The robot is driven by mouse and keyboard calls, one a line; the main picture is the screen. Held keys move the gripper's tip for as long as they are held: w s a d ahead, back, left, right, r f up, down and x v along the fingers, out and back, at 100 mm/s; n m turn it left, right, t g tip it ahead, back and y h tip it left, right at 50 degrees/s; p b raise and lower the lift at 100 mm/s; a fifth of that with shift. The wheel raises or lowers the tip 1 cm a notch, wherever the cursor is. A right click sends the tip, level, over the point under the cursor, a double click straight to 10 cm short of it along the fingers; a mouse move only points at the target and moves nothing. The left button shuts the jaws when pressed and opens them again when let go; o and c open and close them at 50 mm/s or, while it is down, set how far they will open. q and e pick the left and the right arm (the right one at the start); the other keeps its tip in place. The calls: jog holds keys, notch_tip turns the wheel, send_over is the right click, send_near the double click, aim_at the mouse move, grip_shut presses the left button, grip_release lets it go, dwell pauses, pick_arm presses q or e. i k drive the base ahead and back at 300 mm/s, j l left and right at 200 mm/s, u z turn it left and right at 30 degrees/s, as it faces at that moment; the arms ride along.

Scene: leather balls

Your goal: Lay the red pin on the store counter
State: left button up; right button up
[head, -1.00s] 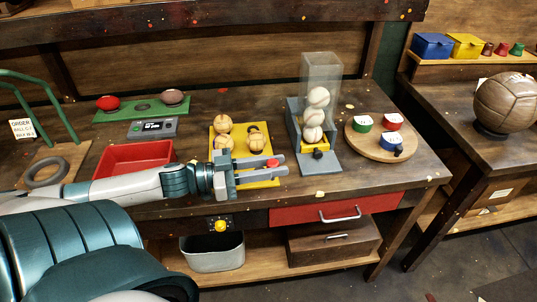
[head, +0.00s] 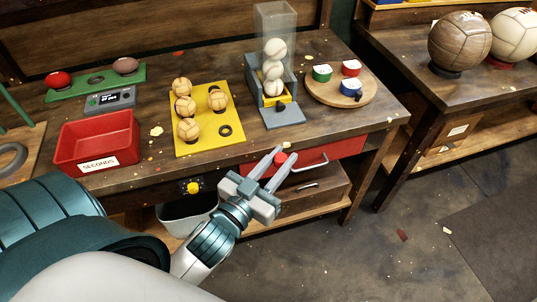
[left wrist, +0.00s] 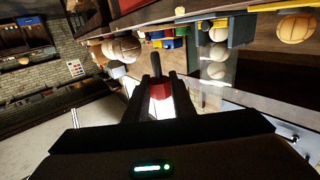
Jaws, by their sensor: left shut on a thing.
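My left gripper (head: 284,160) is shut on the red pin, and its fingers point away from me in front of the workbench's red drawer (head: 335,157). The red pin (head: 281,158) shows as a small red knob between the fingers. In the left wrist view the red pin (left wrist: 160,90) sits between the two dark fingers, with a dark part above it. A second dark wooden counter (head: 398,62) stands at the right with a brown ball (head: 459,41) and a cream ball (head: 514,36) on stands. I cannot tell for sure that it is the store counter. My right gripper is not in view.
The workbench holds a red tray (head: 70,158), a yellow board (head: 228,150) with several tan balls, a clear tube of white balls (head: 274,48) and a round board (head: 318,96) with coloured cups. Open floor (head: 400,255) lies between bench and counter.

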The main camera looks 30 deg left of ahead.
aim_at(252, 136)
jog(key=i+l+u, duration=0.15)
jog(key=u, duration=1.05)
jog(key=i+l+u, duration=0.15)
jog(key=l+u, duration=0.2)
jog(key=l, duration=0.2)
jog(key=i+l+u, duration=0.1)
jog(key=l+u, duration=0.25)
jog(key=l, duration=0.15)
jog(key=l+u, duration=0.35)
jog(key=l, duration=0.25)
jog(key=k+l+u, duration=0.1)
jog(key=l, duration=1.7)
